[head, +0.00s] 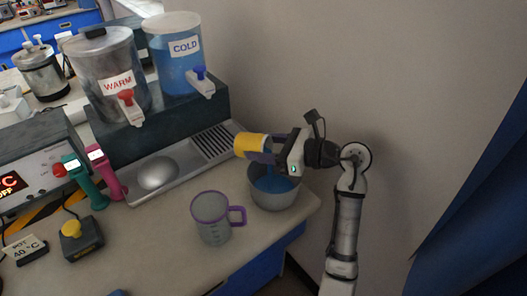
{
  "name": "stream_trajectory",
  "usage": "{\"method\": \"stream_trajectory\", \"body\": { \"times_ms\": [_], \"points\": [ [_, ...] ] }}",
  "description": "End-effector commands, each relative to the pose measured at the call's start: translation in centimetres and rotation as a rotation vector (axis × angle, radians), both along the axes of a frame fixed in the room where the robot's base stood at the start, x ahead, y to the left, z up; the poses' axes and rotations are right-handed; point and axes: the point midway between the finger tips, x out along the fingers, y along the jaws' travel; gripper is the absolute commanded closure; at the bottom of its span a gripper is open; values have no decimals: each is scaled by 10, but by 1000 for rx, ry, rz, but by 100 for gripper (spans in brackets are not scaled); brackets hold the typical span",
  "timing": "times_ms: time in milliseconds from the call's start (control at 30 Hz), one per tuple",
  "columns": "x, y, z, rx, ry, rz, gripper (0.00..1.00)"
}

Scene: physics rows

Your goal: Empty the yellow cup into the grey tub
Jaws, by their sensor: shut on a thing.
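The yellow cup (249,145) is held on its side in my gripper (270,147), above the grey tub's back left rim. My gripper is shut on the cup, reaching in from the right. The grey tub (274,199) stands near the counter's right corner and has blue liquid (274,183) in it. The cup's inside is hidden, so I cannot tell whether it holds anything. Part of the tub's back rim is hidden behind my gripper.
Behind are the WARM dispenser (107,70), the COLD dispenser (178,60) and a metal drip tray (190,158). The wall is close behind the tub. The counter front (165,255) is mostly free.

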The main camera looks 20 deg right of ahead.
Motion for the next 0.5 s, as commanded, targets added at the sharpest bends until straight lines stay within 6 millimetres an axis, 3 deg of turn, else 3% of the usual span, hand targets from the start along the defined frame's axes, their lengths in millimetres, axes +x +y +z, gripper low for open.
{"method": "stream_trajectory", "body": {
  "times_ms": [500],
  "points": [
    [-3,-3,-4,134,-113,0,74]
  ]
}}
